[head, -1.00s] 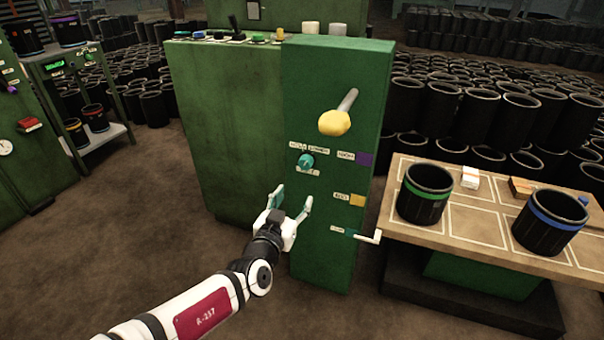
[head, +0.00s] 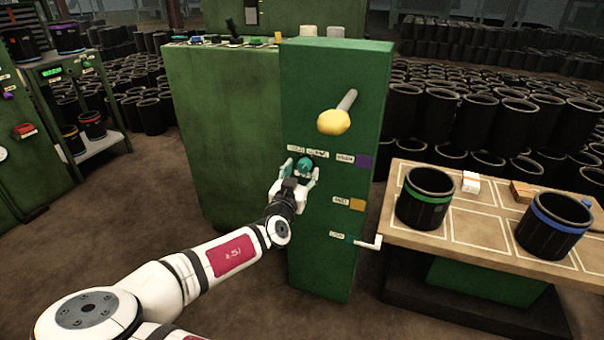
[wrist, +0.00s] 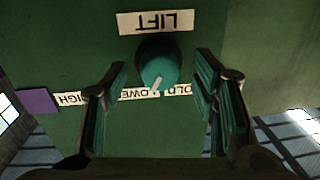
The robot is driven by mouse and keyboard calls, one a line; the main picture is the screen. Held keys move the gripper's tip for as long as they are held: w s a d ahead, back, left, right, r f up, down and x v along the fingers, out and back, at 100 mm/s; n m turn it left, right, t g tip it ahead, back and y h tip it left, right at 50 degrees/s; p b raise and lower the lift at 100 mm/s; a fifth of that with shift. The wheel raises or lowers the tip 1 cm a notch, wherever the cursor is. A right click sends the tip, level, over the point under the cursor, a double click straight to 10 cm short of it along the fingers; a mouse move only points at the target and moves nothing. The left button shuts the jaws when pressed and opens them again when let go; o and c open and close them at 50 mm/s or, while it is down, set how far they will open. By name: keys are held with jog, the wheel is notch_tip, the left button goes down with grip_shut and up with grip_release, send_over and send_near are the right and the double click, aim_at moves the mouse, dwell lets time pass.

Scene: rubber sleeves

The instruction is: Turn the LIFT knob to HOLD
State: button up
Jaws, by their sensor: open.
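The LIFT knob (head: 304,164) is a round teal knob on the front of the green cabinet. In the wrist view the knob (wrist: 158,66) sits between the fingers of my open gripper (wrist: 160,75), with a visible gap on both sides. The white pointer (wrist: 155,84) aims down in that view, toward a row of labels, near a part-hidden one reading "OWE". The one reading "OLD" (wrist: 180,89) is beside it on the right. The LIFT label (wrist: 160,22) appears upside down. In the head view my gripper (head: 301,172) is at the knob and partly covers it.
A yellow-ended lever (head: 334,121) sticks out above the knob. A purple square (head: 363,161), an orange square (head: 357,204) and a white handle (head: 369,242) are on the same panel. A table (head: 470,222) with black sleeves stands to the right.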

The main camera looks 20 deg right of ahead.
jog(key=shift+w+d, duration=0.3)
jog(key=shift+w, duration=0.1)
jog(key=c, duration=1.2)
jog(key=shift+o, duration=0.2)
jog(key=shift+n, duration=0.4)
jog(key=n, duration=0.5)
jog(key=shift+b, duration=0.35)
jog(key=n+g, duration=0.1)
jog(key=n, duration=0.4)
jog(key=shift+r+n, duration=0.1)
jog(key=shift+n, duration=0.2)
